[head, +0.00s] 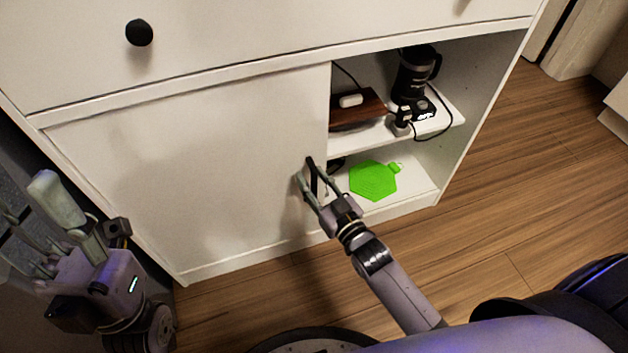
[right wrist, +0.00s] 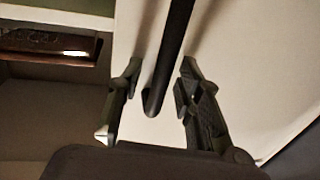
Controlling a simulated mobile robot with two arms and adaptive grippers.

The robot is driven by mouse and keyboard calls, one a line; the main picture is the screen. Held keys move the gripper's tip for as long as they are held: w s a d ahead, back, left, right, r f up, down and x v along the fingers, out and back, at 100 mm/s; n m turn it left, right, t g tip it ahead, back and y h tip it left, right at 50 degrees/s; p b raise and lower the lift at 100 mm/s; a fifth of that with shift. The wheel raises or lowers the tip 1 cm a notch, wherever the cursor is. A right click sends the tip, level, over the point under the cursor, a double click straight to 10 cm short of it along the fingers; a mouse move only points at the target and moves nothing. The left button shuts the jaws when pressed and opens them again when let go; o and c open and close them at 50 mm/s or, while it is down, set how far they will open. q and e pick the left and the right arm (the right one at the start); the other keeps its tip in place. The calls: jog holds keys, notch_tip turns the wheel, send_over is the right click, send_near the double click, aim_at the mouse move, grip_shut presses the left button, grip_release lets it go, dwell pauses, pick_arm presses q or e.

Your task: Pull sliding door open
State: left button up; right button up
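The white sliding door (head: 190,160) covers the left part of the cabinet front, and the right part is uncovered. A black bar handle (head: 313,180) stands near the door's right edge. In the right wrist view the handle (right wrist: 174,55) runs down between the fingers of my right gripper (right wrist: 156,85), with a gap visible on both sides. That gripper (head: 312,185) is open around the handle in the head view, partly hiding it. The door face (right wrist: 225,70) also shows in the right wrist view. My left gripper (head: 32,208) is open and empty, left of the cabinet.
The uncovered compartment holds a shelf (head: 360,141) with a dark grinder-like device (head: 412,78), a brown wooden box (head: 357,112) and cables. A green hexagonal item (head: 373,180) lies on the cabinet floor. A drawer with a black knob (head: 139,32) is above. Wood floor (head: 500,190) is clear at right.

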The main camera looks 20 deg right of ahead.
jog(key=shift+c, duration=0.5)
grip_shut()
dwell(0.3)
